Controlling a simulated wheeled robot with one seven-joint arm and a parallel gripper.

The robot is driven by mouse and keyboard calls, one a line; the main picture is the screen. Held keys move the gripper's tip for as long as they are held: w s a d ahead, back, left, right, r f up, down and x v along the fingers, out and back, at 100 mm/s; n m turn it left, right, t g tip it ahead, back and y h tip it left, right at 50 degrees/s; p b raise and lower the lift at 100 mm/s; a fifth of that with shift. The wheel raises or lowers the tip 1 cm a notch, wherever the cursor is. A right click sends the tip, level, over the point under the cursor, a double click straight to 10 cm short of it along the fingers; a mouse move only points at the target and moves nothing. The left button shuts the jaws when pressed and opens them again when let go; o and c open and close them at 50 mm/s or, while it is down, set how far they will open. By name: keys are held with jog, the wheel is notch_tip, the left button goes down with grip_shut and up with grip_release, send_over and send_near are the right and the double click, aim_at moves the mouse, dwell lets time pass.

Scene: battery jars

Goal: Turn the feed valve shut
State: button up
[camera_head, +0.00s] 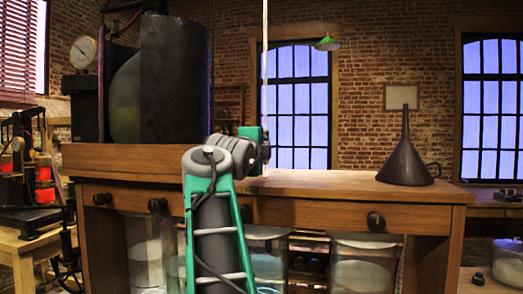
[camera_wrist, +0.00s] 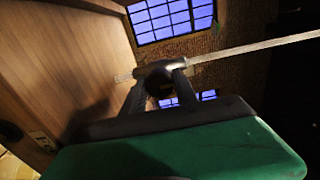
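A pale vertical pipe (camera_head: 264,80) comes down to the bench top in the head view. It crosses the wrist view as a light bar (camera_wrist: 250,50). A dark rounded fitting (camera_wrist: 160,82) sits on this pipe, in line with my fingers; it looks like the feed valve. My gripper (camera_wrist: 160,88) has one dark finger on each side of the fitting. I cannot tell whether the fingers press on it or stand just clear. In the head view my gripper (camera_head: 265,150) is beside the pipe, low over the bench, and my arm hides part of it. The handle's angle is unclear.
The wooden bench (camera_head: 320,184) has a dark funnel (camera_head: 405,165) at its right end. A dark tank (camera_head: 175,80) and a round gauge (camera_head: 83,52) stand at the left. Glass jars (camera_head: 365,265) stand below. The bench top between pipe and funnel is clear.

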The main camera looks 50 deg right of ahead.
jog(key=o, duration=0.4)
jog(key=shift+c, duration=0.2)
jog(key=b+v, duration=0.1)
jog(key=v, duration=0.7)
jog(key=shift+d, duration=0.1)
